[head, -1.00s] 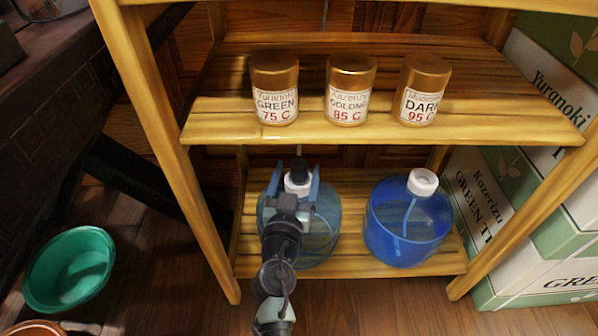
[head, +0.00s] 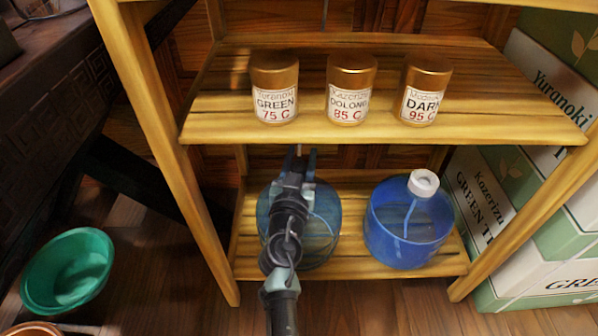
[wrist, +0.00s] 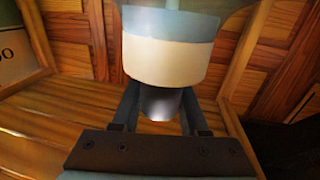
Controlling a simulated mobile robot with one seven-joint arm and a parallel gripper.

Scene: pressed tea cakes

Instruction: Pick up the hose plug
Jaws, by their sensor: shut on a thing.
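The hose plug (wrist: 160,103) is a short dark grey cylinder in the wrist view, at the end of a cream-white cap (wrist: 165,60). My gripper (wrist: 163,110) has one finger on each side of the plug and is shut on it. I cannot tell whether the plug is seated in the cap or just clear of it. In the head view, my gripper (head: 302,160) is above the left blue water jug (head: 325,225) on the lower shelf. There my arm and fingers hide the plug and the white cap.
A second blue jug (head: 405,240) with a white cap stands to the right. Three labelled tea jars (head: 348,95) stand on the upper shelf (head: 210,125), close above my gripper. Tea boxes (head: 500,220) are at right, a green basin (head: 65,275) at left.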

